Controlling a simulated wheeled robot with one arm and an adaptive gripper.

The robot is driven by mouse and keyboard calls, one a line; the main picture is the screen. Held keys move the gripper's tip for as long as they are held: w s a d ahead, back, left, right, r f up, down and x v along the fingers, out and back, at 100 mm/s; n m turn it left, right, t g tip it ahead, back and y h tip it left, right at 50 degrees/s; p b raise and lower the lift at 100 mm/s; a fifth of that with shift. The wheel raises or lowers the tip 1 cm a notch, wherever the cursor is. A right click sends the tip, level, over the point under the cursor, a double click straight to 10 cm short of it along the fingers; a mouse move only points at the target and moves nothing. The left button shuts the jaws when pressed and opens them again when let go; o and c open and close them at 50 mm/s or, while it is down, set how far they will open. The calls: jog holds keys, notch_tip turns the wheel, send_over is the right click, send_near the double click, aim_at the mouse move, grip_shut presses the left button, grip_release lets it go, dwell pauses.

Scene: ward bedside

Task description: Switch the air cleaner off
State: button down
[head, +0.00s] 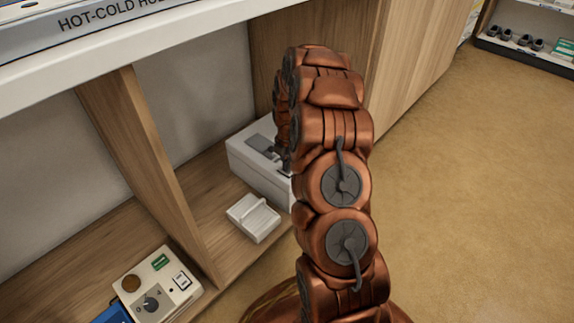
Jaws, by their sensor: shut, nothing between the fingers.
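No label reading air cleaner is legible, so I cannot tell for certain which device it is. A white box (247,160) with a dark grey panel (263,146) on top stands in the right shelf bay, partly hidden by my arm. My gripper (286,164) is mostly hidden behind my own copper arm; its dark tip shows shut and pointing down at the right part of this box. I cannot tell whether it touches the box. A cream control box (133,285) with a dark dial, a brown round knob and a small white switch plate sits at the lower left.
A small white block with a raised bar (252,217) lies in front of the white box. A wooden divider (150,165) separates the bays under a white counter (190,45). A blue item (110,314) is cut off at the bottom. Open floor (470,190) lies to the right.

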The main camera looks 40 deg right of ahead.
notch_tip(320, 180, up, 12)
dwell(0.5)
jog(key=shift+s, duration=0.1)
dwell(0.4)
